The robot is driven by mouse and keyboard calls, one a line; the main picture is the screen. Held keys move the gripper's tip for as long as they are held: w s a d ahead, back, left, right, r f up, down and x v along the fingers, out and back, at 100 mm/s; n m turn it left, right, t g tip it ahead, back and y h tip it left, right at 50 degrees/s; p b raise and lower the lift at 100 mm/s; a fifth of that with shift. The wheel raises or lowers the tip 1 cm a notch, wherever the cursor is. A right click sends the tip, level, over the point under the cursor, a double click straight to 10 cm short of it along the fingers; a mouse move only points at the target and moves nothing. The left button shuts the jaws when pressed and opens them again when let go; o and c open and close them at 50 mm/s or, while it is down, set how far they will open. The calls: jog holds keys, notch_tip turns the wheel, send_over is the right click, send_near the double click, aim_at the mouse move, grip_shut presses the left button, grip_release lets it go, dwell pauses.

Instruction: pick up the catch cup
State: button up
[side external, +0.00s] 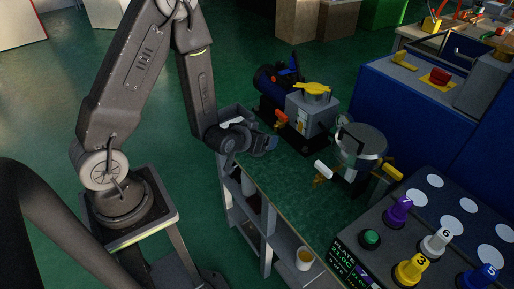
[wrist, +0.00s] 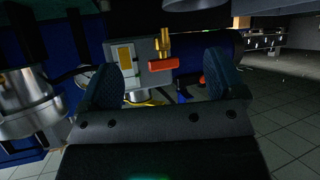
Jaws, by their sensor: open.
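A small white cup (side external: 304,258) with a tan inside, which looks like the catch cup, stands upright on the shelf unit below the green bench top, at the bottom centre of the side view. My gripper (side external: 268,143) is at the far left corner of the bench, well away from the cup. In the wrist view my gripper (wrist: 163,78) shows its two dark blue fingers spread apart with nothing between them. The cup cannot be made out in the wrist view.
A blue and grey pump (side external: 309,108) with a yellow knob and a lidded metal pot (side external: 360,150) stand on the green bench top (side external: 285,190). The pump's red handle (wrist: 163,64) shows beyond my fingers. A panel of numbered knobs (side external: 437,243) is at the right.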

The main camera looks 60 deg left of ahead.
jog(key=shift+t+y, duration=0.5)
jog(key=shift+y, duration=0.4)
jog(key=s+f, duration=0.1)
jog(key=f, duration=0.1)
jog(key=s+a+f, duration=0.1)
jog(key=f, duration=0.1)
jog(key=s+a+f, duration=0.1)
jog(key=shift+s+a+f, duration=0.15)
jog(key=shift+s+f, duration=0.05)
jog(key=shift+f, duration=0.2)
jog(key=x, duration=0.7)
jog(key=shift+w+a, duration=0.1)
jog(key=shift+w, duration=0.05)
jog(key=c, duration=1)
jog(key=shift+c, duration=0.2)
